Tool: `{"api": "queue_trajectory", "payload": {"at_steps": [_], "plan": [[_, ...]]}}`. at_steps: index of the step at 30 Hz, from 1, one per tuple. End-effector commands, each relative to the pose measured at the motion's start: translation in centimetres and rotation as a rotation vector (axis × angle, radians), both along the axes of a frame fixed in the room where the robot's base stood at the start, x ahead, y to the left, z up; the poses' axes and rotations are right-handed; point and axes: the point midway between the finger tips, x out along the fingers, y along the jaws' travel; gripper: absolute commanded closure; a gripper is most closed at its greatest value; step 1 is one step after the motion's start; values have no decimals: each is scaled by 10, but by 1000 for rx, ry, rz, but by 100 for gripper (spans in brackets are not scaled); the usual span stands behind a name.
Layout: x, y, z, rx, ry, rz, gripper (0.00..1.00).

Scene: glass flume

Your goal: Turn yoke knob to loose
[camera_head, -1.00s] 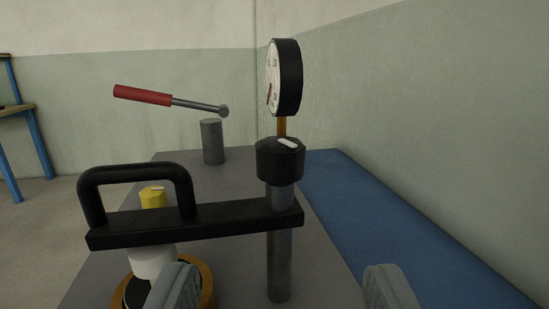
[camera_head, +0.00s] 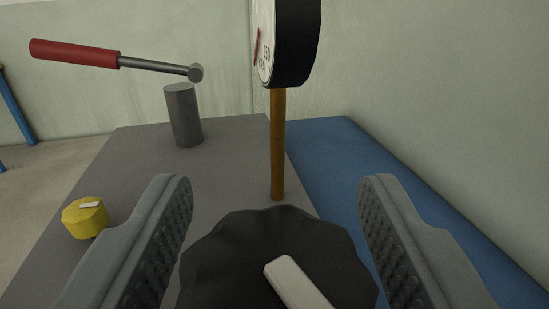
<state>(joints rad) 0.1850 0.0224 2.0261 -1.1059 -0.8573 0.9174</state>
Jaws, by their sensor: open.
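The yoke knob (camera_head: 225,262) is a black, scalloped knob with a pale pointer bar on top, low in the middle of the view. The bar slants from upper left to lower right, and its lower end is cut off by the frame edge. My gripper (camera_head: 274,195) is open, with one finger on each side of the knob. A gap shows between the knob and each fingertip. The yoke bar and post under the knob are out of view.
A gauge (camera_head: 296,40) on a brass stem (camera_head: 278,150) stands just beyond the knob. A red-handled lever (camera_head: 75,53) sits above a grey cylinder (camera_head: 183,115) at the back left. A yellow knob (camera_head: 86,218) is left of my left finger. A wall is at right.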

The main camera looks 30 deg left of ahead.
Motion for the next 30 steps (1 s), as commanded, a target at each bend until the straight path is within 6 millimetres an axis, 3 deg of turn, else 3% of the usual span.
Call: {"api": "queue_trajectory", "payload": {"at_steps": [11, 18, 30], "plan": [[5, 3, 0, 0, 0, 0, 44], [5, 3, 0, 0, 0, 0, 88], [6, 2, 1, 1, -4, -128, 88]]}}
